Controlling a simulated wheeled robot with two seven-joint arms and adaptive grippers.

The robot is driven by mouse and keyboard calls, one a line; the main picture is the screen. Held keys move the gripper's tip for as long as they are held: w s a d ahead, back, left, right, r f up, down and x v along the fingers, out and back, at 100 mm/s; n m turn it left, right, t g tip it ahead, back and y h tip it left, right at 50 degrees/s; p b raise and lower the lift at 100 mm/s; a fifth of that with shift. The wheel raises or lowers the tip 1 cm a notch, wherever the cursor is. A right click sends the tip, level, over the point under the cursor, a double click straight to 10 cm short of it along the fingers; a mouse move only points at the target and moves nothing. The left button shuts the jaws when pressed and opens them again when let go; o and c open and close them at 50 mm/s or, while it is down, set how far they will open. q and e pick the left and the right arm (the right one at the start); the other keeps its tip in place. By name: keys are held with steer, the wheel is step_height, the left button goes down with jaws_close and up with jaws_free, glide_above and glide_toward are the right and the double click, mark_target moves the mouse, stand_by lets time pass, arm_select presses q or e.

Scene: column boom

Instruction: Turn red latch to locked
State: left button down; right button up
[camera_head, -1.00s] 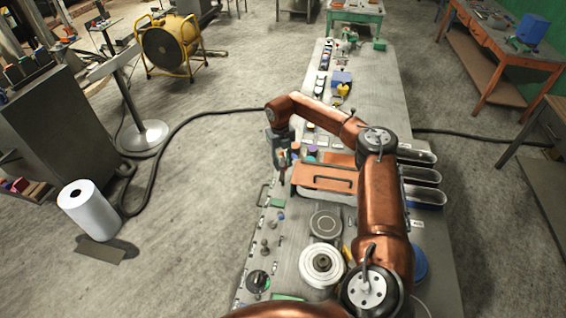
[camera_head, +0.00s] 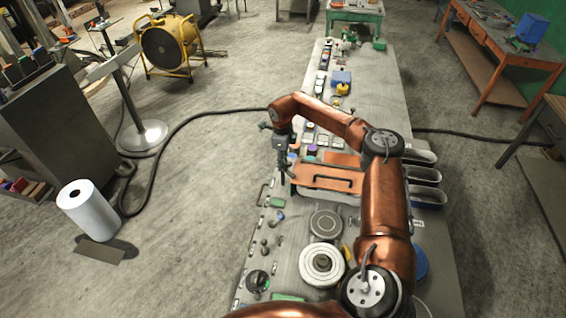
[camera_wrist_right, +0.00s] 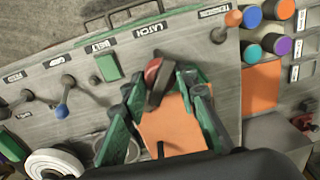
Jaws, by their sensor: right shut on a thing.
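The red latch (camera_wrist_right: 153,72) is on the grey panel under the printed word LATCH in the right wrist view. It has a red end and a dark lever body, which is tilted in that view. My right gripper (camera_wrist_right: 162,82) has green-sided fingers on both sides of the latch and is shut on it. In the head view my right gripper (camera_head: 284,172) points down at the left edge of the long bench, and the latch is hidden or too small to make out there. My left gripper is not in view.
The panel has a green BELT switch (camera_wrist_right: 108,67), a blue-tipped lever (camera_wrist_right: 63,110) and an orange-tipped lever (camera_wrist_right: 232,19) beside the latch. Coloured round knobs (camera_wrist_right: 274,9) stand at the right. An orange plate with a black handle (camera_head: 322,180) lies right of the gripper.

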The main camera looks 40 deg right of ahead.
steer(key=n, duration=0.6)
steer(key=shift+w+d+r+n+b, duration=0.1)
steer(key=shift+r+n+b, duration=0.05)
steer(key=shift+n+b, duration=0.25)
stand_by(0.4)
steer(key=o, duration=1.2)
steer(key=shift+c, duration=0.2)
step_height(320, 180, up, 12)
steer(key=shift+s, duration=0.3)
